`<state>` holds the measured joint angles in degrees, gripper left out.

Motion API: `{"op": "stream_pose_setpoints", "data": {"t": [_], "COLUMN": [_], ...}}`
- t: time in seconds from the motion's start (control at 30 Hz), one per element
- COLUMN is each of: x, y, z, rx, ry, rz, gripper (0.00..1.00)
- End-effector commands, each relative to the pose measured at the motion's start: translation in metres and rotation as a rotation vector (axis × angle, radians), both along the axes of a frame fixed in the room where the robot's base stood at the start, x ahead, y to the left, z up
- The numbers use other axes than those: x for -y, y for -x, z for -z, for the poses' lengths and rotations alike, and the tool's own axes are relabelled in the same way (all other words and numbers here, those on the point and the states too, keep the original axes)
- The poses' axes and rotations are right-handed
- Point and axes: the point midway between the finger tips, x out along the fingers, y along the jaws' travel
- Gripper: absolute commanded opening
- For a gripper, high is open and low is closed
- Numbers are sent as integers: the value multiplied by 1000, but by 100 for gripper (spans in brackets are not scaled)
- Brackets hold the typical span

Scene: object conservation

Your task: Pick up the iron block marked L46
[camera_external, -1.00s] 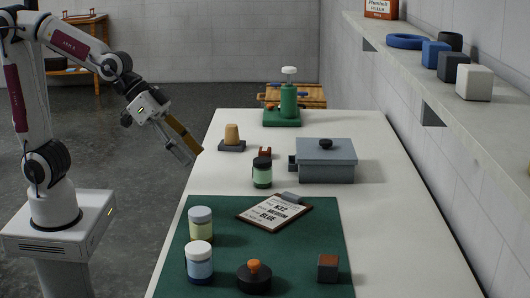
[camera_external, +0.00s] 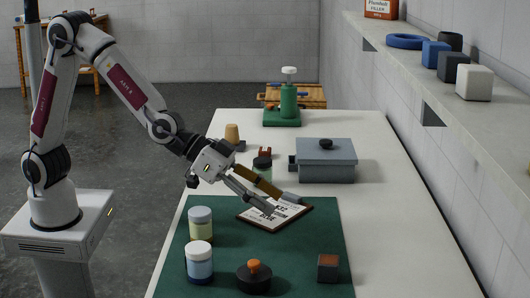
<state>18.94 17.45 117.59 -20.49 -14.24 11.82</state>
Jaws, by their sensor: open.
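A small dark block with a rusty brown top (camera_external: 328,268) sits on the green mat (camera_external: 300,240) at its front right. No L46 mark is legible on it or on any block in view. My gripper (camera_external: 284,205) is open and empty. It is over the clipboard (camera_external: 252,213), behind and to the left of the brown-topped block and apart from it. My fingers hide part of the clipboard's text.
Two lidded jars (camera_external: 200,262) and a dark round weight with an orange knob (camera_external: 254,278) stand on the mat left of the block. A grey lidded box (camera_external: 326,165) is behind. A wall shelf (camera_external: 460,120) at right holds several blocks and a blue ring (camera_external: 407,41).

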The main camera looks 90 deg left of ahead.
Motion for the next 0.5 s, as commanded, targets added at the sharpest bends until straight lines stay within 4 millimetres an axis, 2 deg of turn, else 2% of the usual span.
{"op": "stream_pose_setpoints", "data": {"t": [0.2, 0.5], "x": [22, 47], "y": [-28, -57], "z": [30, 70], "rx": [52, 129], "ry": [-11, -34], "rz": [-11, -34], "gripper": [51, 51]}}
